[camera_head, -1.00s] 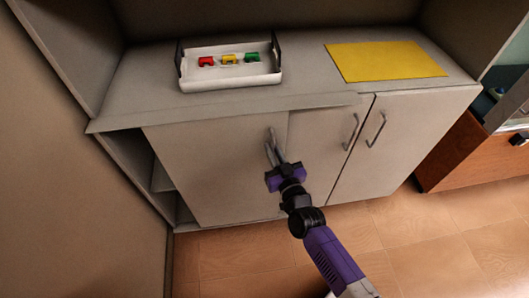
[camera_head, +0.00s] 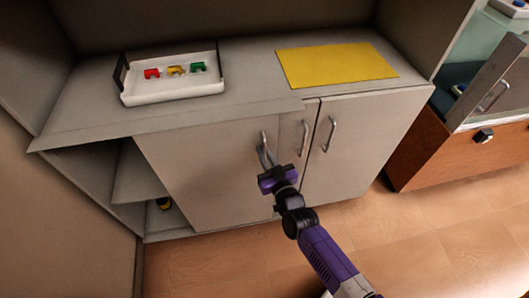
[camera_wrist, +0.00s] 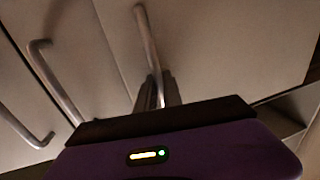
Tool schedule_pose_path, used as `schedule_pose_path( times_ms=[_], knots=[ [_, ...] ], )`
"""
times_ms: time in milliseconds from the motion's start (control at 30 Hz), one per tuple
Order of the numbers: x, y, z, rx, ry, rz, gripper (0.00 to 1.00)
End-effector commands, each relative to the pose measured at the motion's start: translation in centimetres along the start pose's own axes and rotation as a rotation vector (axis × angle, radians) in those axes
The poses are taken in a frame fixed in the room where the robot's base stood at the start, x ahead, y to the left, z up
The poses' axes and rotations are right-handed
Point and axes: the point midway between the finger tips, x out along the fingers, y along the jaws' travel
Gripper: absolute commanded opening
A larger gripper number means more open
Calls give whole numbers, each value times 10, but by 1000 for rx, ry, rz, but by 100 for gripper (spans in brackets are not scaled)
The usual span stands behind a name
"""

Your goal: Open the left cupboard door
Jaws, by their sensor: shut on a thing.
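The left cupboard door (camera_head: 205,175) is a pale panel with a metal bar handle (camera_head: 263,140) near its right edge. It stands partly open, with a gap at its left showing the inside, and it overlaps part of the panel to its right. My gripper (camera_head: 267,158) is shut on this handle, at its lower part. In the wrist view the handle (camera_wrist: 147,38) runs down between the dark fingers (camera_wrist: 157,92). The fingertips are partly hidden by the gripper's body.
Inside the gap are a shelf (camera_head: 140,175) and a small yellow and dark item (camera_head: 164,203). Two more handles (camera_head: 328,134) stand close at the right. Wooden floor (camera_head: 420,240) is clear at the right.

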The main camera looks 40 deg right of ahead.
Motion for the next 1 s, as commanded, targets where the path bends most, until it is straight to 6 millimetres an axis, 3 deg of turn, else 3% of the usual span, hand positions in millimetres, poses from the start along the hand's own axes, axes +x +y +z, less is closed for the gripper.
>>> schedule_pose_path(
  times_ms=[67,100,167,533,1000],
  knots=[
    [-1,0,1,0,-1,-1,0],
    [-1,0,1,0,-1,-1,13],
    [-1,0,1,0,-1,0,20],
    [-6,0,1,0,-2,0,20],
    [-71,0,2,-1,-2,-1,20]
  ],
)
